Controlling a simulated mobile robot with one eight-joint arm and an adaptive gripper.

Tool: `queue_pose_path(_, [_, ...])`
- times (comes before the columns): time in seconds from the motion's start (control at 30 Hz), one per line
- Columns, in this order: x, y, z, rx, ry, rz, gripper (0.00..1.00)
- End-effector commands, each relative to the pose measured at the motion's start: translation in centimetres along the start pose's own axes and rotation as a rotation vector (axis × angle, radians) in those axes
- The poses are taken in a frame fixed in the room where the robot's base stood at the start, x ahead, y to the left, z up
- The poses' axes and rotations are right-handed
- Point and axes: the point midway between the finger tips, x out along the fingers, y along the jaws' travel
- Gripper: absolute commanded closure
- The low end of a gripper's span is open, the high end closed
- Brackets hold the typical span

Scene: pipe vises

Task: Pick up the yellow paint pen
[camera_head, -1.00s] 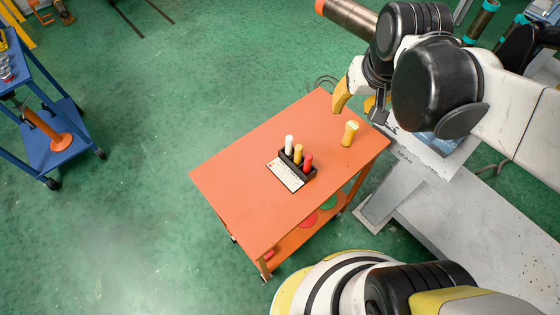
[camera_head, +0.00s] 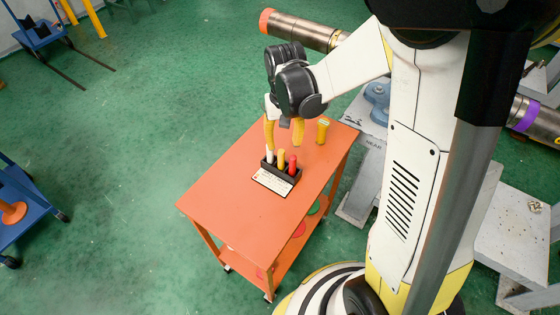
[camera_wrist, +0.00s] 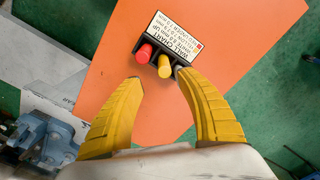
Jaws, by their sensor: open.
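The yellow paint pen (camera_head: 281,158) stands upright in the middle of a black holder (camera_head: 290,176) on the orange cart, between a white pen (camera_head: 269,156) and a red pen (camera_head: 292,166). In the wrist view the yellow pen (camera_wrist: 164,67) shows near the space between my fingertips, with the red pen (camera_wrist: 144,53) to its left. The white pen is mostly hidden by my right finger there. My gripper (camera_head: 284,142) is open and empty. Its yellow fingers are over the holder's far side; whether they touch any pen I cannot tell.
A short yellow cylinder (camera_head: 322,130) stands near the cart's far right corner. A printed card (camera_head: 272,181) lies against the holder's front. The near part of the orange cart top (camera_head: 225,210) is clear. Grey vise stands and pipes (camera_head: 300,31) are behind and right.

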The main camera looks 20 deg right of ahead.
Motion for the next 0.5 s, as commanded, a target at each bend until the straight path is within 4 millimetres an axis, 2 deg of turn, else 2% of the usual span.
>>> queue_pose_path(0.13, [1.3, -0.3, 0.1, -0.001, 0.000, 0.000, 0.56])
queue_pose_path(0.33, [4.6, -0.8, 0.3, 0.000, 0.001, 0.000, 0.56])
queue_pose_path(0.5, [5.2, -0.8, 0.3, 0.000, 0.001, 0.000, 0.56])
